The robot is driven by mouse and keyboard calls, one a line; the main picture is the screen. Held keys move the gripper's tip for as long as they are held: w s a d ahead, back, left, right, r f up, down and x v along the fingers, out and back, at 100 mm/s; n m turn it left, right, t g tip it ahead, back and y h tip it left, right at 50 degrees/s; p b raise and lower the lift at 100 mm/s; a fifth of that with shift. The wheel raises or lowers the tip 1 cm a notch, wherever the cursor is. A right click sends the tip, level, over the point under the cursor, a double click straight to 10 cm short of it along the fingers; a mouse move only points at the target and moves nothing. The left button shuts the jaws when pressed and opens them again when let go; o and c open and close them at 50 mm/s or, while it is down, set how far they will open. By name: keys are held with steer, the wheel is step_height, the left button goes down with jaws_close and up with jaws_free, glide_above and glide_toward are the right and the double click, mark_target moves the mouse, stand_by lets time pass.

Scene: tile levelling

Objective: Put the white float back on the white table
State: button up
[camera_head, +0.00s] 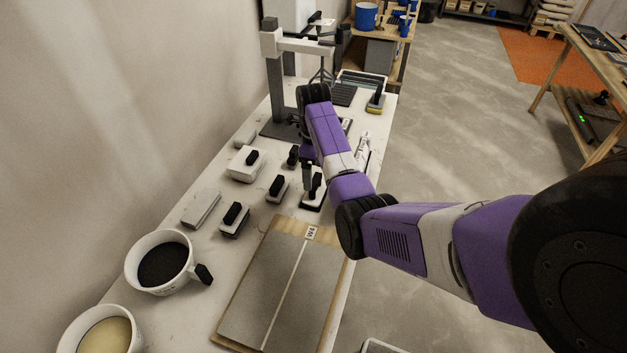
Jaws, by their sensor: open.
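The white table (208,250) runs along the wall on the left. A pale block with a black handle (243,164), which looks like the white float, sits flat on it left of my gripper. My gripper (309,178) points down over the table, partly hidden by my own purple arm. Its jaws are open. Right below it is another handled float (313,195) with a dark base; I cannot tell whether the fingers touch its handle.
Smaller handled blocks (235,218) and a pale bar (201,208) stand nearby. A tile board (275,290) and two buckets (160,262) fill the near end. A grey stand (274,95) rises behind. Open floor lies to the right.

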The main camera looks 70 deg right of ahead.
mark_target(314, 179)
step_height(314, 179, up, 8)
steer(key=shift+f+p, duration=0.2)
steer(key=shift+p, duration=0.15)
stand_by(0.4)
